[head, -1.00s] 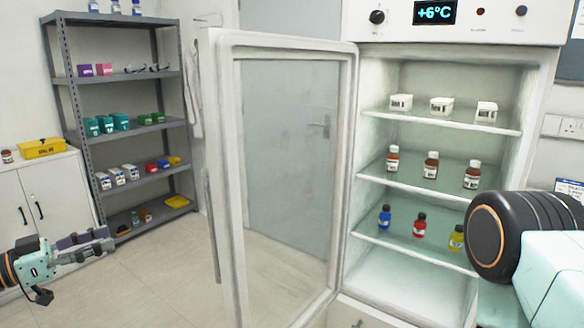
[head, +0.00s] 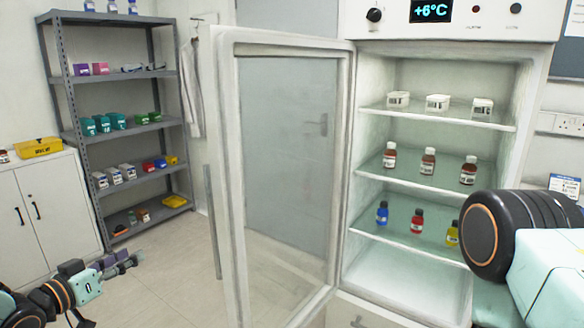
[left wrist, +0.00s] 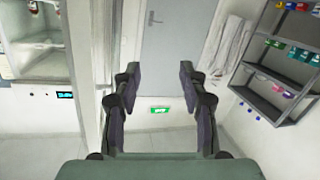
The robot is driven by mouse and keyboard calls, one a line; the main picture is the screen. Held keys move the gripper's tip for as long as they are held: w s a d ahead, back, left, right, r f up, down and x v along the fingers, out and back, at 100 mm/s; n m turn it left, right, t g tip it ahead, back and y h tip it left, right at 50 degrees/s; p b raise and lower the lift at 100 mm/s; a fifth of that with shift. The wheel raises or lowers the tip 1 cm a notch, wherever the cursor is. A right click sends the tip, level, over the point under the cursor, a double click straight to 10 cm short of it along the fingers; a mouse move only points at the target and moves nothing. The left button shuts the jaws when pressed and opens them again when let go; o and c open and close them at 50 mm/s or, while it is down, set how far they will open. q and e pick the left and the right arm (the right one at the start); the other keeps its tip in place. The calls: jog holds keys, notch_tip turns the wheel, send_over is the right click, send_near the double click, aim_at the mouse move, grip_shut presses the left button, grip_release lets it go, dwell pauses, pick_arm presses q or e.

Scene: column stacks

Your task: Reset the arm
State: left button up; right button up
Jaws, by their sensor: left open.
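My left gripper (head: 119,263) is at the lower left of the head view, in front of the white cabinet and above the floor. In the left wrist view its two dark fingers (left wrist: 159,72) stand wide apart with nothing between them. My left gripper touches none of the goods on the shelves. My right arm shows at the right edge of the head view, beside the fridge (head: 350,190), but its gripper is out of view.
The fridge's glass door (head: 228,180) stands open, jutting toward me. Bottles and white boxes stand on its shelves. A grey rack (head: 72,140) and a white cabinet (head: 45,205) with a yellow box (head: 38,147) are at left. The floor (head: 165,275) between is clear.

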pick_arm(q)
jog(key=s+d+f+n+g+y+b, duration=0.1)
jog(key=s+d+f+g, duration=0.1)
jog(key=s+d+f, duration=0.4)
jog(key=s+d+f+n+g+y, duration=0.1)
jog(key=s+f+g, duration=0.25)
jog(key=f, duration=0.35)
jog(key=s+d+f+n+g+y+b, duration=0.1)
jog(key=s+d+f+g, duration=0.1)
jog(key=s+d+f, duration=0.4)
jog(key=s+f+g+y+b, duration=0.1)
jog(key=s+f+g, duration=0.3)
jog(key=s, duration=0.9)
jog(key=s+d+f+g+y+b, duration=0.1)
jog(key=s+f+g, duration=0.3)
jog(key=s, duration=0.9)
notch_tip(320, 180, down, 3)
jog(key=shift+s+d+r+m+y+b, duration=0.1)
jog(key=shift+s+d+m+y+b, duration=0.25)
jog(key=shift+y+b, duration=0.2)
jog(key=shift+a, duration=0.1)
jog(key=shift+c, duration=0.6)
jog(key=shift+w, duration=0.2)
